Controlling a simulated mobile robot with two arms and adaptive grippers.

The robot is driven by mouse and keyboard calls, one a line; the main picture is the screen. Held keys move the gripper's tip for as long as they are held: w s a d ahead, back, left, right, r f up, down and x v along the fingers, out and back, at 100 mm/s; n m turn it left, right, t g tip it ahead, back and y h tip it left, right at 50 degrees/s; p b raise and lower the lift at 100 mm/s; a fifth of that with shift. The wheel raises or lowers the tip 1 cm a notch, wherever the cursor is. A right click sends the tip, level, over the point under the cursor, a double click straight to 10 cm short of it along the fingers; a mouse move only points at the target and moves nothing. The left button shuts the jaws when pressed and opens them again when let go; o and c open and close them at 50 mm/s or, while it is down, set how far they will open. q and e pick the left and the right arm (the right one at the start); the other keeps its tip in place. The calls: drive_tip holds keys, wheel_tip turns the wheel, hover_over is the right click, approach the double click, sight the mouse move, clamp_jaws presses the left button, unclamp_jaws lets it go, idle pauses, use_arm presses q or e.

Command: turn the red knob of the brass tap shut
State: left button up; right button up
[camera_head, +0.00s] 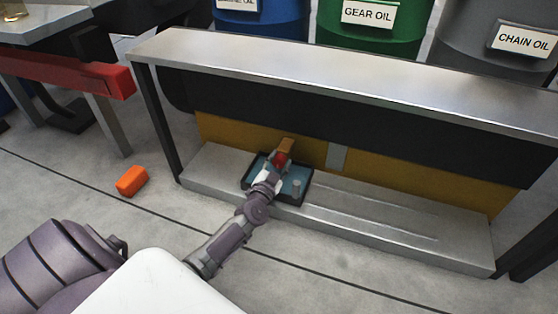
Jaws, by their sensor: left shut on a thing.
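The brass tap (287,145) shows as a small yellow-brown piece at the front of the yellow panel under the metal shelf. Its red knob (281,159) faces me and is partly covered by my left gripper. My left gripper (277,168) reaches up from below over the tray and is shut on the red knob. The fingertips are small here and the knob's angle cannot be told. My right gripper is not in view.
A dark tray (303,197) with blue-grey contents and a small grey cylinder (296,184) sits below the tap on a metal ledge (400,237). An orange block (131,181) lies on the floor at left. The metal shelf (330,75) overhangs the tap. Labelled drums stand behind.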

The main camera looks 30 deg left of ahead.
use_arm(q)
drive_tip(key=o, duration=1.1)
drive_tip(key=shift+o, duration=0.2)
